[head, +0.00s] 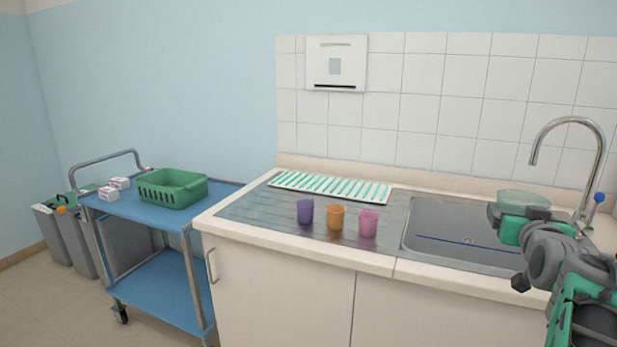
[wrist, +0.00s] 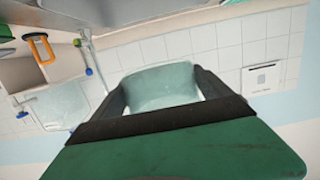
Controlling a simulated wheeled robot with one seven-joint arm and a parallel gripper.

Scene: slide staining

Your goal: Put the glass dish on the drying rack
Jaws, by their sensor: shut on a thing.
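The glass dish (head: 524,198), pale green and see-through, is held up over the sink at the right of the head view. My gripper (head: 515,213) is shut on it. In the wrist view the glass dish (wrist: 160,84) sits between the two dark fingers. The drying rack seems to be the flat white and green striped piece (head: 331,187) lying at the back of the metal drainboard, well left of my gripper. Nothing stands on it. The dish's lower part is partly hidden by my gripper in the head view.
Purple (head: 305,212), orange (head: 336,217) and pink (head: 368,223) cups stand in front of the striped rack. The sink (head: 465,240) and curved tap (head: 570,122) are at right. A blue trolley (head: 140,210) with a green basket (head: 172,189) stands left.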

